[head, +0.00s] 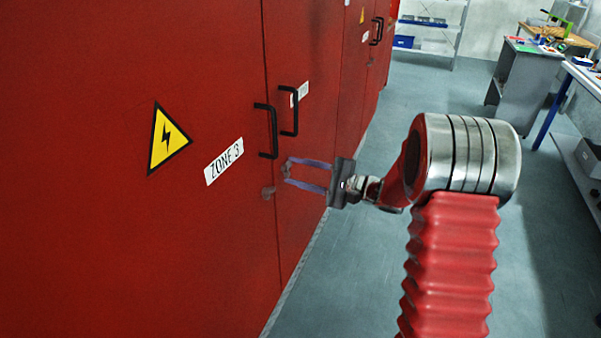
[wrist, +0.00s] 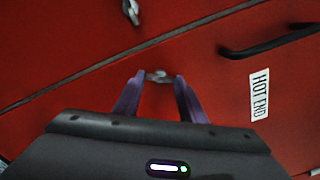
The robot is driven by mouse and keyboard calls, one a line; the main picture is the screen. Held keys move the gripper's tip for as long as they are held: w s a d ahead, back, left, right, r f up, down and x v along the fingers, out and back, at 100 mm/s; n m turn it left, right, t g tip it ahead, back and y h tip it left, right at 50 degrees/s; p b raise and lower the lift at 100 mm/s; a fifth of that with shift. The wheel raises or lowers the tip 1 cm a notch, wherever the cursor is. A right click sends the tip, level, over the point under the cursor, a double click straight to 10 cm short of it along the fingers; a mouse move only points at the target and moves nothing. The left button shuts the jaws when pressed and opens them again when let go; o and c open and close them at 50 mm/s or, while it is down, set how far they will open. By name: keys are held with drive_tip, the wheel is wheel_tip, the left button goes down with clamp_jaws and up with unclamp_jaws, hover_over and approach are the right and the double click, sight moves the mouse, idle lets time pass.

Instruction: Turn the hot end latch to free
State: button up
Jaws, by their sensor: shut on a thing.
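The hot end latch (wrist: 157,76) is a small grey metal piece on the red door marked HOT END (wrist: 259,94). My gripper (wrist: 158,82) has its two purple fingers on either side of the latch and is shut on it. In the head view my gripper (head: 290,173) reaches the door from the right, and its fingertips partly hide the latch. The exact angle of the latch is hard to make out.
A second grey latch (head: 268,192) sits on the neighbouring ZONE 3 door, close to my fingers. Black handles (head: 289,110) stand out above. A yellow warning triangle (head: 167,139) is at left. Grey floor is clear to the right, before a bench (head: 527,65).

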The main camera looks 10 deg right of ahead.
drive_tip(key=n, duration=0.6)
drive_tip(key=shift+s+a+f, duration=0.2)
idle(0.4)
drive_tip(key=o, duration=1.1)
drive_tip(key=shift+w+d+r, duration=0.1)
drive_tip(key=shift+d, duration=0.05)
drive_tip(key=shift+c, duration=0.2)
drive_tip(key=shift+d, duration=0.1)
drive_tip(key=v, duration=1.3)
drive_tip(key=shift+s+d, duration=0.2)
drive_tip(key=shift+s, duration=0.05)
